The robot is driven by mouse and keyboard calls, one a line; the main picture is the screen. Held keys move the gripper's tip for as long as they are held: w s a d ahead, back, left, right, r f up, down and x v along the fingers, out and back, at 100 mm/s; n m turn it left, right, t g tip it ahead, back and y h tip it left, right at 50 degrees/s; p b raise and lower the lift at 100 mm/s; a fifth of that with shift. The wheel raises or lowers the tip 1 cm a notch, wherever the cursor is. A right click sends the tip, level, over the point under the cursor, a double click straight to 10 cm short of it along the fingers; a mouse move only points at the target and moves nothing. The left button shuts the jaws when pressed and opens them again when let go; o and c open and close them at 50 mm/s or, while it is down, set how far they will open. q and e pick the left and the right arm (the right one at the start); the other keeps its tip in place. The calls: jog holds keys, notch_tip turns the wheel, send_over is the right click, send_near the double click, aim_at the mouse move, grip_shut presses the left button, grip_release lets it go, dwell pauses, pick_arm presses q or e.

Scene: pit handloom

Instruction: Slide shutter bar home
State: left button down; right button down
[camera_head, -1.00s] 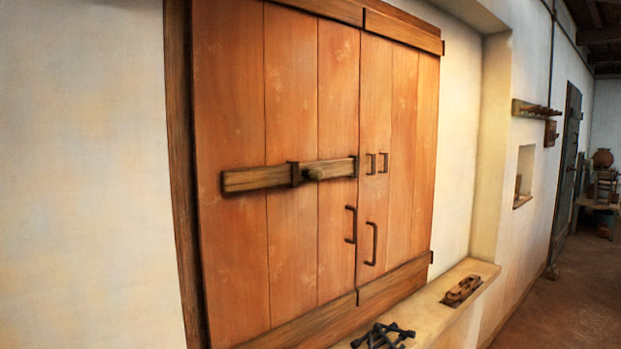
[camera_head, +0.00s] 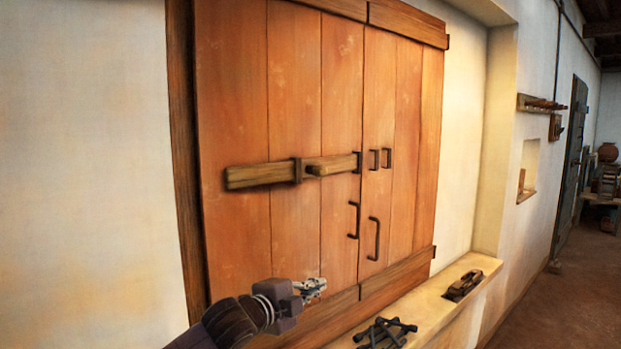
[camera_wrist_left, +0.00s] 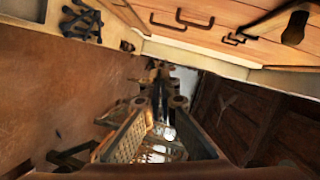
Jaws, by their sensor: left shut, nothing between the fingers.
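The wooden shutter bar (camera_head: 250,176) lies level across the left shutter leaf (camera_head: 294,230). It passes through a dark bracket (camera_head: 298,171), and its right end is at a second bracket (camera_head: 357,161) near the seam. A peg (camera_head: 318,170) sticks out from the bar. Two small dark keepers (camera_head: 374,159) on the right leaf (camera_head: 407,130) are empty. My left gripper (camera_head: 314,287) is shut and empty, low in front of the left leaf, well below the bar and apart from it. Part of the bar shows at the wrist view's top right (camera_wrist_left: 275,22). My right gripper is not in view.
Two dark pull handles (camera_head: 353,221) stick out below the bar, near the seam. The sill (camera_head: 430,306) holds a bundle of dark rods (camera_head: 385,333) and a wooden block-like tool (camera_head: 464,285). The space in front of the shutters, between gripper and bar, looks clear.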

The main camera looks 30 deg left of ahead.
pick_arm(q)
jog(key=a+r+t, duration=0.1)
jog(key=a+r, duration=0.2)
jog(key=r, duration=0.3)
jog(key=a+r+m+t, duration=0.1)
jog(key=a+r, duration=0.2)
jog(key=r, duration=0.4)
jog(key=w+a+r+m+t, duration=0.1)
jog(key=a+r+t, duration=0.1)
jog(key=a+r, duration=0.2)
notch_tip(320, 180, up, 3)
jog(key=shift+r, duration=0.15)
